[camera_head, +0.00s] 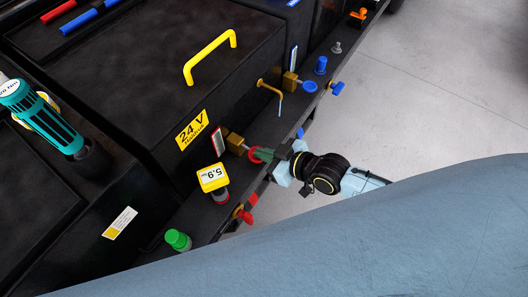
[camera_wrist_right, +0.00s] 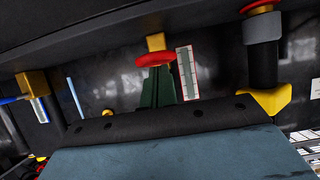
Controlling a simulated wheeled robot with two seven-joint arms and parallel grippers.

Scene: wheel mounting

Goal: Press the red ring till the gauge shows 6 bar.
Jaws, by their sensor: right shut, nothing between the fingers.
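The red ring (camera_head: 256,157) sits on a brass fitting (camera_head: 236,143) on the side of the black ledge. It also shows in the right wrist view (camera_wrist_right: 155,60). My right gripper (camera_head: 264,154) is shut and empty, with its green fingertips up against the ring, seen also in the wrist view (camera_wrist_right: 158,80); whether they press on it I cannot tell. My left gripper is not in view.
A red-and-white plate (camera_head: 218,141) stands beside the brass fitting. A red valve (camera_head: 244,215) is below the gauge and a green cap (camera_head: 177,240) farther left. A blue knob (camera_head: 309,86) and a yellow handle (camera_head: 210,55) are farther up. Grey floor is clear to the right.

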